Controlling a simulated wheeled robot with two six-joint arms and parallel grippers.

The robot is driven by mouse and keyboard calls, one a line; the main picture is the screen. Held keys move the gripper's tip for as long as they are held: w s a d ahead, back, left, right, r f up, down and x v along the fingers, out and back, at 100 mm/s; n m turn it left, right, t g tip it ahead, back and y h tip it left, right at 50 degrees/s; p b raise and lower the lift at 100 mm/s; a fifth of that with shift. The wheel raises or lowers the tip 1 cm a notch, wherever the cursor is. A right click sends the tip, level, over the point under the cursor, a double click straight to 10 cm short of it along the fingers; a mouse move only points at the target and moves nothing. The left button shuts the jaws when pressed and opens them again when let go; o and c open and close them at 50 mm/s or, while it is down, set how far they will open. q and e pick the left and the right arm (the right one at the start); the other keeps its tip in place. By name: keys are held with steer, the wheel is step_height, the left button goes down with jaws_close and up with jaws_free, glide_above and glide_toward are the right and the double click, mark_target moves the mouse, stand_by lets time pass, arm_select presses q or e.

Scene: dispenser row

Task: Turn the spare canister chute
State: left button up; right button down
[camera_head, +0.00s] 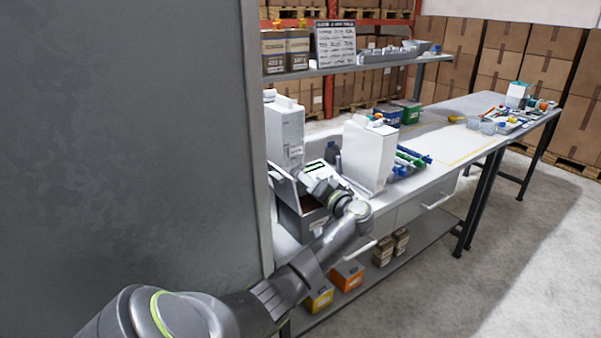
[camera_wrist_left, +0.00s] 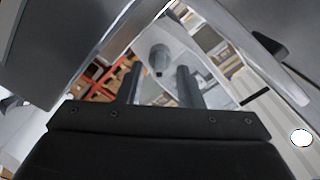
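My left arm reaches in from the lower left in the head view. Its gripper (camera_head: 312,182) is at the grey dispenser box on the bench, and its fingertips are hard to make out there. In the left wrist view the two dark fingers of the gripper (camera_wrist_left: 158,84) stand apart. A grey rounded spout-like part (camera_wrist_left: 159,58) shows beyond and between them, with no clear contact; I cannot tell for sure that it is the spare canister chute. A tall white canister-like box (camera_head: 369,153) stands right of the gripper. My right gripper is out of view.
A large grey panel (camera_head: 130,140) fills the left of the head view. A grey-white box unit (camera_head: 285,130) stands behind the gripper. Blue and green clips (camera_head: 411,160) lie beside the white box. The bench's right part (camera_head: 455,145) has clear room.

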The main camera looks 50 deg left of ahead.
arm_select(q)
steer(key=shift+w+a+p, duration=0.15)
steer(key=shift+a+p, duration=0.05)
steer(key=shift+a, duration=0.85)
steer(key=shift+w+a+p, duration=0.1)
steer(key=shift+a+p, duration=0.05)
steer(key=shift+a, duration=0.9)
steer(key=shift+c, duration=0.2)
